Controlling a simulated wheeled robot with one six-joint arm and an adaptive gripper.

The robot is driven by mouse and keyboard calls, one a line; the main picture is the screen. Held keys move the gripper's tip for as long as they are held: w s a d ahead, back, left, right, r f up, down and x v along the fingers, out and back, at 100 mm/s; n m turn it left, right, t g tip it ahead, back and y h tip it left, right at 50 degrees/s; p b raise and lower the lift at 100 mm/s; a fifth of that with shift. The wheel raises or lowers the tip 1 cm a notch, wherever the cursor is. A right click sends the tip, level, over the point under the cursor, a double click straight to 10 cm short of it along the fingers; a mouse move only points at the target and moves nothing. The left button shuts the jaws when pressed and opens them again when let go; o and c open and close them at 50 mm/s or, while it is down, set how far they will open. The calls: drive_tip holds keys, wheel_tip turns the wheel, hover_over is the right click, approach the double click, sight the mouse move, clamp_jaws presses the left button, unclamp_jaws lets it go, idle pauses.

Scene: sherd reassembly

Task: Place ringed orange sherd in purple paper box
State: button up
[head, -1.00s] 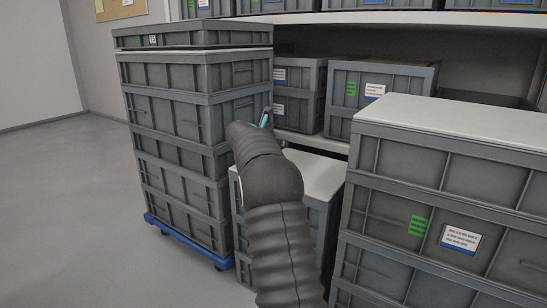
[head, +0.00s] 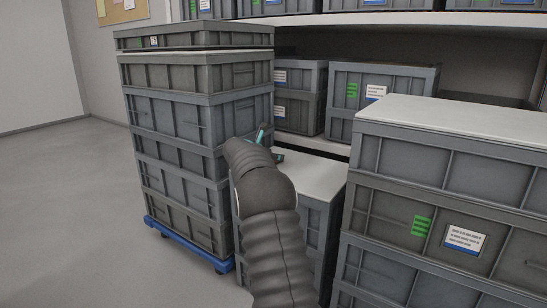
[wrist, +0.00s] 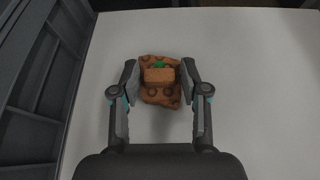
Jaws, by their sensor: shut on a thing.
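An orange-brown sherd (wrist: 160,92) with dark round marks and a green spot is between the fingers of my gripper (wrist: 159,73) in the wrist view. My gripper is shut on it, one finger at each side, over a pale flat top. I cannot tell whether the sherd touches that top. No purple paper box is in view.
The pale top (head: 311,178) covers a low grey crate. A tall crate stack (head: 185,125) on a blue dolly stands left, close to my gripper. Another pale-topped stack (head: 460,120) stands right. Shelves with crates (head: 385,100) are behind. Open floor (head: 70,200) lies left.

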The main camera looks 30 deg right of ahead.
drive_tip(key=o, duration=1.1)
drive_tip(key=shift+o, duration=0.2)
drive_tip(key=shift+r, duration=0.15)
drive_tip(key=v, duration=1.2)
drive_tip(key=shift+p, duration=0.4)
